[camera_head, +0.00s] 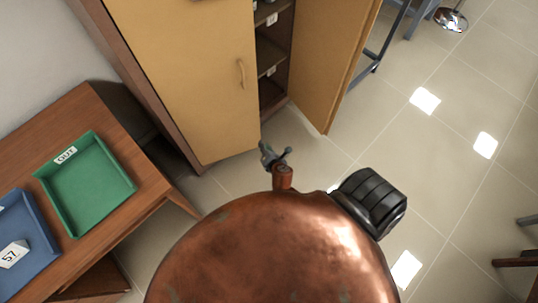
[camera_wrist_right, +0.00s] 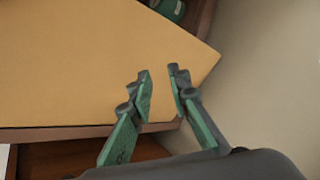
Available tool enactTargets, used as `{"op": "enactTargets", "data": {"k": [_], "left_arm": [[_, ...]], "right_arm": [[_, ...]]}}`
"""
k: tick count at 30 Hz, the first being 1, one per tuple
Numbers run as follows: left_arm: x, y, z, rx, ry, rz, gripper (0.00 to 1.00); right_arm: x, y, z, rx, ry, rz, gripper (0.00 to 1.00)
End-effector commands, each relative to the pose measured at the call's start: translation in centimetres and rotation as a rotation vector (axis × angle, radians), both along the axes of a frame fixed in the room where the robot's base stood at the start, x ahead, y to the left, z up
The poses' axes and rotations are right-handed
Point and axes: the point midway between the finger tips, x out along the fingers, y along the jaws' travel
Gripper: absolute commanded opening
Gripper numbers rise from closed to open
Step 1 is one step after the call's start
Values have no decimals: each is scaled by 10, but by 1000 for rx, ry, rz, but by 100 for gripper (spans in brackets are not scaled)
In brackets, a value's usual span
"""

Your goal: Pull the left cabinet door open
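The left cabinet door (camera_head: 195,75) is a tan panel with a small curved handle (camera_head: 241,73) near its right edge. It looks shut in the head view. The right cabinet door (camera_head: 335,60) stands open. My right gripper (camera_head: 275,153) is low and below the handle, apart from it, near the cabinet's lower front. In the right wrist view, its two green-padded fingers (camera_wrist_right: 160,85) are parted with nothing between them. A tan panel (camera_wrist_right: 90,65) lies behind them; I cannot tell which door it is. My left gripper is not in view.
Shelves (camera_head: 270,50) show in the cabinet's open half. A wooden table (camera_head: 150,180) at the left holds a green tray (camera_head: 128,193) and a blue tray (camera_head: 50,252). Tiled floor (camera_head: 440,190) to the right is mostly clear, with metal furniture legs (camera_head: 385,45) behind.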

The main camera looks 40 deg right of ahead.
Motion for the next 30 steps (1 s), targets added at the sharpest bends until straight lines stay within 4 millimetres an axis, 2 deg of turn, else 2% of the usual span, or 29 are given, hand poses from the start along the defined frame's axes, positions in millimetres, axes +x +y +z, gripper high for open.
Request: {"op": "enactTargets", "data": {"k": [3, 10, 23, 26, 29, 30], "left_arm": [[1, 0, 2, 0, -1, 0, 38], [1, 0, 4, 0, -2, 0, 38], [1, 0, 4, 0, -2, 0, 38], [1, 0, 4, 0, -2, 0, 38], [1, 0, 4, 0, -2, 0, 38], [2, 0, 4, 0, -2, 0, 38]], "right_arm": [[-11, 0, -19, 61, 22, -33, 17], [-26, -1, -44, 144, 48, -84, 17], [-31, -1, -52, 172, 56, -102, 17], [-34, -1, -56, 184, 62, -110, 11], [-55, -1, -86, 267, 97, -172, 4], [-70, -1, -107, 326, 120, -221, 1]]}}
